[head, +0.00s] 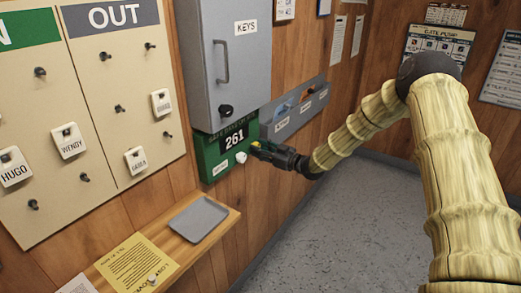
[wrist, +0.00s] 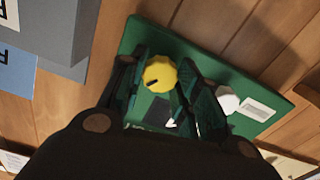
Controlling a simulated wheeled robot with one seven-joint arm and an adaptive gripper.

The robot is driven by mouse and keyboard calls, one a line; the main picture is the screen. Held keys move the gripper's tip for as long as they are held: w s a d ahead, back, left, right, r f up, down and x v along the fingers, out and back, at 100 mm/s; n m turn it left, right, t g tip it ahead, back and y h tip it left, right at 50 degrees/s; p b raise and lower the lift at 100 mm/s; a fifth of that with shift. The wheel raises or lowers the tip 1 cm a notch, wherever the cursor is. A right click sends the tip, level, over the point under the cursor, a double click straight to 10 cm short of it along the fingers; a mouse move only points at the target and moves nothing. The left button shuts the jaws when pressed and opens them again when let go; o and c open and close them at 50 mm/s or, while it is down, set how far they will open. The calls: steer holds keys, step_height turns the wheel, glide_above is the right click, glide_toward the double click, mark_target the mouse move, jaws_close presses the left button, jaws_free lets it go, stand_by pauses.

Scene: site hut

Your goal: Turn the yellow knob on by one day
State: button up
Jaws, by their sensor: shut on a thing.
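The green day-counter board (head: 211,158) is on the wooden wall below a grey cabinet, and its display reads 261 (head: 234,140). The yellow knob (wrist: 160,74) shows in the wrist view between my gripper's two fingers, with a dark mark on its face. In the head view the knob (head: 256,145) is mostly hidden by my gripper (head: 262,150), which reaches the board from the right. My gripper (wrist: 163,85) is shut on the yellow knob. A white knob (wrist: 227,100) is beside it on the board, apart from the fingers; it also shows in the head view (head: 240,158).
The grey KEYS cabinet (head: 237,85) juts out directly above the board. A grey rack (head: 296,106) is on the wall to the right. A wooden shelf (head: 165,247) with a grey tray (head: 198,219) sticks out below. A tag board (head: 50,170) hangs left.

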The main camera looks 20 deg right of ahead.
steer(key=o, duration=1)
steer(key=shift+d, duration=0.1)
steer(key=v, duration=1.2)
